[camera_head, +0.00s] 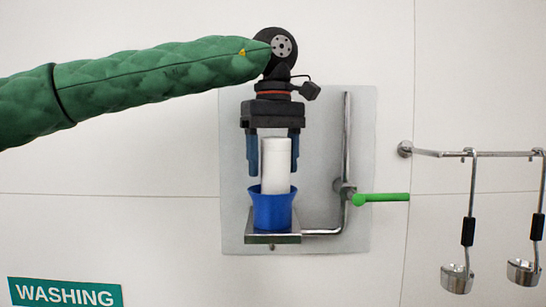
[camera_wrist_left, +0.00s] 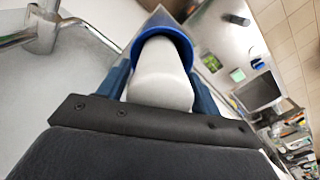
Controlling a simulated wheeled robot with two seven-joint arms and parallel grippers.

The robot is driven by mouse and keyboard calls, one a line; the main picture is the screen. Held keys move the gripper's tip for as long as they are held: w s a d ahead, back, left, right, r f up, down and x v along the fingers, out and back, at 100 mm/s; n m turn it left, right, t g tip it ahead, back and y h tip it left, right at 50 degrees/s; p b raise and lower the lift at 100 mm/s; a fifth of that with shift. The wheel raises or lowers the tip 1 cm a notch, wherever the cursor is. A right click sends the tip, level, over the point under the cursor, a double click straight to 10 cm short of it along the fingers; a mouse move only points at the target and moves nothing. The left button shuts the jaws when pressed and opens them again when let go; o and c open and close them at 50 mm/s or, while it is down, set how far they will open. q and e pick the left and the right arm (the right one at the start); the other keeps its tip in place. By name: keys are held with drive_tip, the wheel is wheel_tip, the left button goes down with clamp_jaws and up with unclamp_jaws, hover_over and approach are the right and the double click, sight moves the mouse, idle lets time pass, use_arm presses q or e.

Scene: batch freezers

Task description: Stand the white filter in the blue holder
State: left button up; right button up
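The white filter (camera_head: 276,165) is an upright white cylinder. Its lower end is inside the rim of the blue holder (camera_head: 271,211), a flared cup on a small metal shelf. The wrist view also shows the filter (camera_wrist_left: 160,78) with its far end within the ring of the holder (camera_wrist_left: 187,42). My left gripper (camera_head: 273,172) points down over the filter, a blue finger on each side. A narrow gap shows between the left finger and the filter, so the fingers look open around it. The filter's bottom is hidden in the holder. My right gripper is not in view.
The metal shelf (camera_head: 262,239) is fixed to a wall plate (camera_head: 335,120). A pipe with a green lever (camera_head: 382,198) stands just right of the holder. Ladles (camera_head: 466,225) hang from a rail farther right. A WASHING sign (camera_head: 65,293) is at lower left.

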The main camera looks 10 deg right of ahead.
use_arm(q)
drive_tip(key=shift+s+a+r, duration=0.15)
drive_tip(key=shift+s+r, duration=0.05)
drive_tip(key=shift+s, duration=0.1)
drive_tip(key=shift+w+r, duration=0.15)
drive_tip(key=shift+w, duration=0.15)
drive_tip(key=r+b, duration=0.1)
drive_tip(key=r, duration=0.1)
drive_tip(key=r+b, duration=0.2)
drive_tip(key=r, duration=0.1)
drive_tip(key=shift+s+r, duration=0.2)
drive_tip(key=shift+r, duration=0.15)
drive_tip(key=r+b, duration=0.1)
drive_tip(key=r, duration=0.3)
drive_tip(key=shift+w, duration=0.2)
drive_tip(key=shift+s+r, duration=0.2)
drive_tip(key=shift+r, duration=0.75)
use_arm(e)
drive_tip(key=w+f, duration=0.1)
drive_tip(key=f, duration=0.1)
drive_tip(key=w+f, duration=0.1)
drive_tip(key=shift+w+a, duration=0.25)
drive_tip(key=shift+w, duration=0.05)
use_arm(q)
drive_tip(key=shift+w, duration=0.15)
